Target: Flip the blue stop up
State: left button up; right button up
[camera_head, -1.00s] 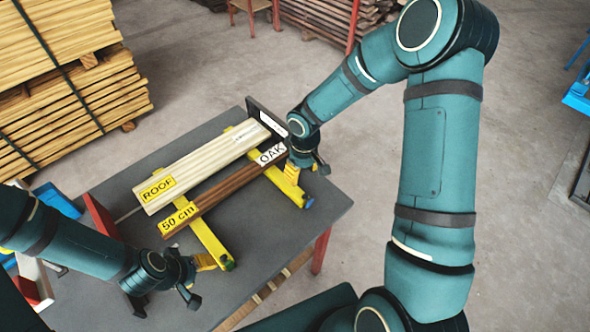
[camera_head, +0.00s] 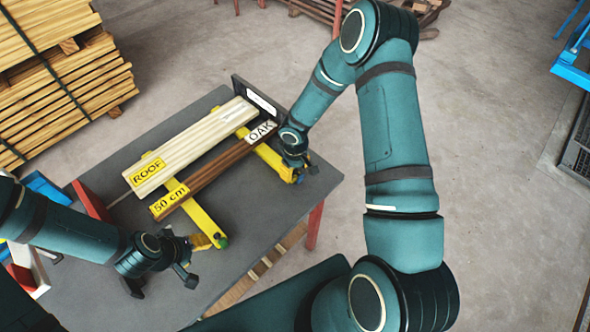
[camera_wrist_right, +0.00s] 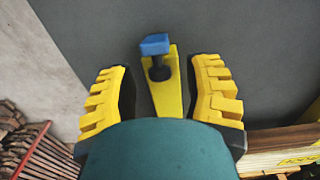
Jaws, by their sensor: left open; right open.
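The blue stop (camera_wrist_right: 155,45) is a small blue block on a dark peg at the end of a yellow bar (camera_wrist_right: 168,90) in the right wrist view. In the head view the right gripper largely covers that bar's end. My right gripper (camera_wrist_right: 160,78) is open, its yellow fingers on either side of the bar, apart from the stop. In the head view my right gripper (camera_head: 297,166) is over the right end of the far yellow bar. My left gripper (camera_head: 203,250) is open near the green-tipped end of the near yellow bar (camera_head: 203,222).
A pale ROOF board (camera_head: 190,148) and a brown OAK board (camera_head: 212,172) lie across both yellow bars on the grey table (camera_head: 262,213). A dark upright plate (camera_head: 258,100) stands at the boards' far end. Stacked planks stand at left.

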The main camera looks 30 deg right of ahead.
jog(key=shift+f, duration=0.25)
grip_shut()
jog(key=shift+w+a+f+g+p, duration=0.1)
jog(key=shift+w+g+p, duration=0.15)
jog(key=shift+g+p, duration=0.3)
jog(key=shift+w+f+g+h+b, duration=0.3)
jog(key=shift+g+h+b, duration=0.1)
jog(key=shift+g, duration=0.15)
jog(key=shift+a+g, duration=0.1)
jog(key=shift+g, duration=0.2)
